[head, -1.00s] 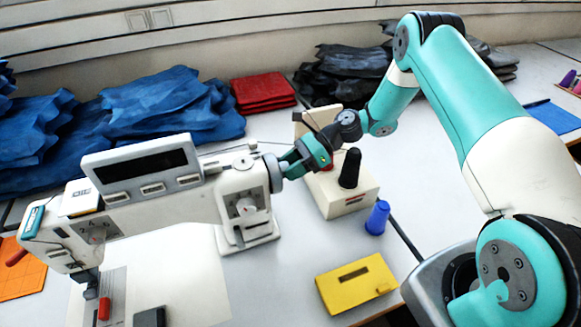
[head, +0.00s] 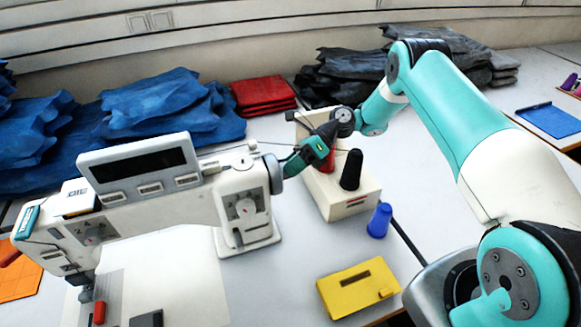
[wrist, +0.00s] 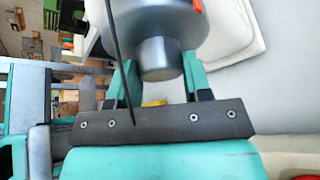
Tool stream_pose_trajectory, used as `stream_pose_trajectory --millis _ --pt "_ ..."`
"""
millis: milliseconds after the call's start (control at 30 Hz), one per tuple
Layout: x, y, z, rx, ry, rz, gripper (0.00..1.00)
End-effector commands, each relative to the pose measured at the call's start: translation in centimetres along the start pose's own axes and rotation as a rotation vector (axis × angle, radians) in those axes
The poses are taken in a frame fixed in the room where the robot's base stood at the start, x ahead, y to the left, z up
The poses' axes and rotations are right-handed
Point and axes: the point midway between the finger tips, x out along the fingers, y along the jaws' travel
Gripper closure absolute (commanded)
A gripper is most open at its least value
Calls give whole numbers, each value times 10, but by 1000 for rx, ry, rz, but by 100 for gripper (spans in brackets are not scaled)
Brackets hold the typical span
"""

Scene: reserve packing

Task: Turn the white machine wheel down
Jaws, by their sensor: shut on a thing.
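The white machine (head: 150,215) is a sewing machine at the left of the table, with a dark display on top. Its wheel (head: 273,173) is a dark grey disc at the right end of its arm. My gripper (head: 290,165) is at this wheel from the right, shut on it. In the wrist view, the wheel's grey round hub (wrist: 158,58) sits between the two teal fingers of my gripper (wrist: 158,82), with an orange mark (wrist: 197,6) near the top edge. The finger contact is partly hidden in the head view.
Blue cloth (head: 160,110) and red cloth (head: 263,95) are piled behind the machine.

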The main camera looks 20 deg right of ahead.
Motion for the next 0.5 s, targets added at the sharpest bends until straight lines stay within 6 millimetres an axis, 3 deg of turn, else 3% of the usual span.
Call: stream_pose_trajectory --millis 267,300,400,500 --pt "-1 0 2 -1 -4 -4 79" --pt "-1 0 2 -1 -4 -4 53" --pt "-1 0 1 -1 -3 -4 30" --pt "-1 0 1 -1 -3 -3 30"
